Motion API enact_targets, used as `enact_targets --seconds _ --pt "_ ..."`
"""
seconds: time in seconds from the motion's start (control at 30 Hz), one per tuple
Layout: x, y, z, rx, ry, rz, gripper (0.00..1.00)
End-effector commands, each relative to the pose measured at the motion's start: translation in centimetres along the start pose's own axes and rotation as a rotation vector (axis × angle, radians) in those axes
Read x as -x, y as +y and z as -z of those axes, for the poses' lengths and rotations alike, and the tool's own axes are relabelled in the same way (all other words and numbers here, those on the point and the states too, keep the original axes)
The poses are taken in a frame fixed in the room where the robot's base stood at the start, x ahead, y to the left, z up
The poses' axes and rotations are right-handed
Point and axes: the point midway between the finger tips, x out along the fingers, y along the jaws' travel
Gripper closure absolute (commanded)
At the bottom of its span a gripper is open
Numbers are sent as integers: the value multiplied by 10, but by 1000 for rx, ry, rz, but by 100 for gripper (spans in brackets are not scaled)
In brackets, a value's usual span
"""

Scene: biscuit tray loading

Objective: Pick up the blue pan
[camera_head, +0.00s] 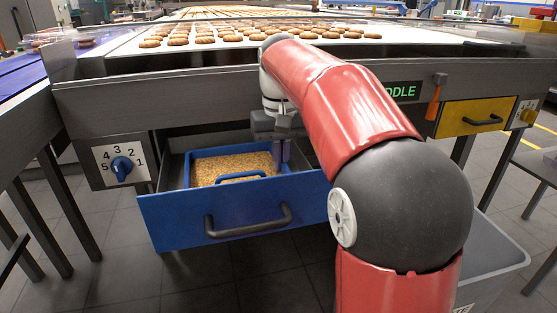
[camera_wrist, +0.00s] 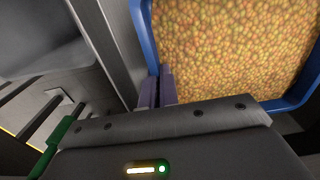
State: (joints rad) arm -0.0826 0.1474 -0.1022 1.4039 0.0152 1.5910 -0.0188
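The blue pan (camera_head: 190,172) sits inside the pulled-out blue-fronted drawer (camera_head: 168,227) under the conveyor. It holds a layer of yellow-brown crumbs (camera_head: 232,166) and has a blue handle (camera_head: 240,176) at its near side. My gripper (camera_head: 282,158) points down at the pan's right rim in the head view. In the wrist view, my gripper's purple fingers (camera_wrist: 162,88) are close together, in line with the pan's blue wall (camera_wrist: 150,42), and look shut on it. The exact contact is hidden between the fingers. The pan looks level and low in the drawer.
The drawer's black handle (camera_head: 248,221) faces me. A conveyor with biscuits (camera_head: 205,38) runs above. A dial panel (camera_head: 121,166) is left of the drawer, and a closed yellow drawer (camera_head: 476,117) is at the right. A grey bin (camera_head: 500,251) stands at lower right.

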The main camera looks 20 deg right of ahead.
Motion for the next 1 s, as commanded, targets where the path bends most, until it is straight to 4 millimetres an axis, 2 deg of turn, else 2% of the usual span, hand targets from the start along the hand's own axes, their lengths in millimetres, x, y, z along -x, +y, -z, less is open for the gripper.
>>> enact_targets --seconds 0.53,0.77,1.0 --pt "0 25 -28 -1 1 0 100" --pt "16 25 -27 0 2 0 100" --pt "43 25 -27 -1 2 0 100"
